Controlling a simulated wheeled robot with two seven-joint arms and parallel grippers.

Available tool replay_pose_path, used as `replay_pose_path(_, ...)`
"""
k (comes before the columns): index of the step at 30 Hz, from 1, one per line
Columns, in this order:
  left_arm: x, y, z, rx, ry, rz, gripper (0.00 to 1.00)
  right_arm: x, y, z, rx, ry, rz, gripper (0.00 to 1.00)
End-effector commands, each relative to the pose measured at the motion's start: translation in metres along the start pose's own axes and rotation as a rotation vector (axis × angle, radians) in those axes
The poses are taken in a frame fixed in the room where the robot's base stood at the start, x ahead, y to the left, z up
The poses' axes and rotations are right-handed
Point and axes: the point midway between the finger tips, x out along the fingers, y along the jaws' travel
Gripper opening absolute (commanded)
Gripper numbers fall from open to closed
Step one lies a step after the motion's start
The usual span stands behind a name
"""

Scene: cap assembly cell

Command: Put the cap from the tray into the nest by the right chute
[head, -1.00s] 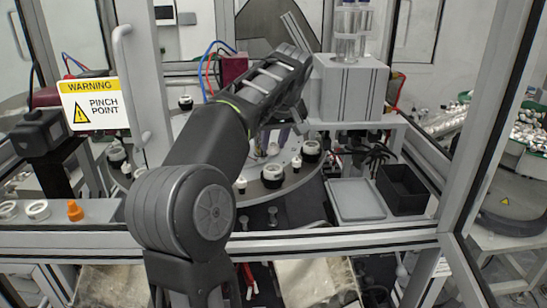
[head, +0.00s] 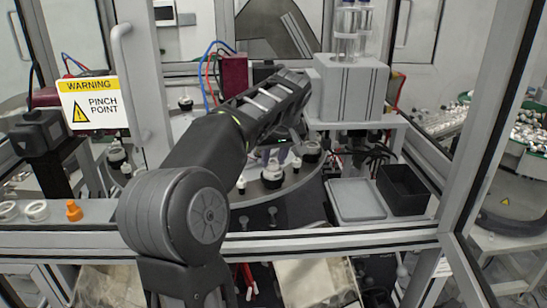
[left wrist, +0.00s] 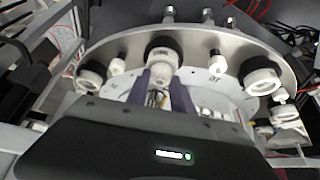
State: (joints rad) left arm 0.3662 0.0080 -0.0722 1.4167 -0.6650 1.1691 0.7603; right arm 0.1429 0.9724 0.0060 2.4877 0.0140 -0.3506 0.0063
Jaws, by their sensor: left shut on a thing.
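My left gripper (head: 272,153) reaches down over the round dial plate, mostly behind its own arm in the head view. In the left wrist view its two dark fingers (left wrist: 166,76) are closed on a small white cap (left wrist: 160,70), partly hidden between the fingertips. The fingertips are right at a black-ringed nest (left wrist: 165,44) on the dial's rim; I cannot tell whether the cap is seated in it. The grey tray (head: 357,213) at the right looks empty. My right gripper is not in view. I cannot clearly make out the right chute.
Other black-ringed nests (left wrist: 262,79) and small white pegs (left wrist: 218,62) stand around the dial (left wrist: 120,52). A grey block (head: 350,92) with clear tubes stands behind. A black bin (head: 403,190) is beside the tray. A frame rail (head: 350,238) crosses in front.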

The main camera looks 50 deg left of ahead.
Motion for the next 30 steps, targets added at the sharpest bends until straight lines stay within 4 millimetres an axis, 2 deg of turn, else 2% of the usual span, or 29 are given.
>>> replay_pose_path(9, 0.0061, 0.0000, 0.0037, 0.000, -0.001, -0.001, 0.12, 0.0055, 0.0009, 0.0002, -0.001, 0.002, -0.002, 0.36)
replay_pose_path(10, 0.0062, 0.0000, 0.0039, 0.000, -0.002, -0.001, 0.29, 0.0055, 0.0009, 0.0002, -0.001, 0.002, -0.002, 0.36)
replay_pose_path(18, 0.0072, -0.0002, 0.0049, 0.001, -0.005, -0.003, 0.49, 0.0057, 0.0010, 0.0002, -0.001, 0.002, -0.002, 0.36)
replay_pose_path(30, 0.0030, 0.0001, 0.0024, 0.001, -0.005, -0.002, 0.49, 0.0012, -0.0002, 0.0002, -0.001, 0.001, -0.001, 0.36)
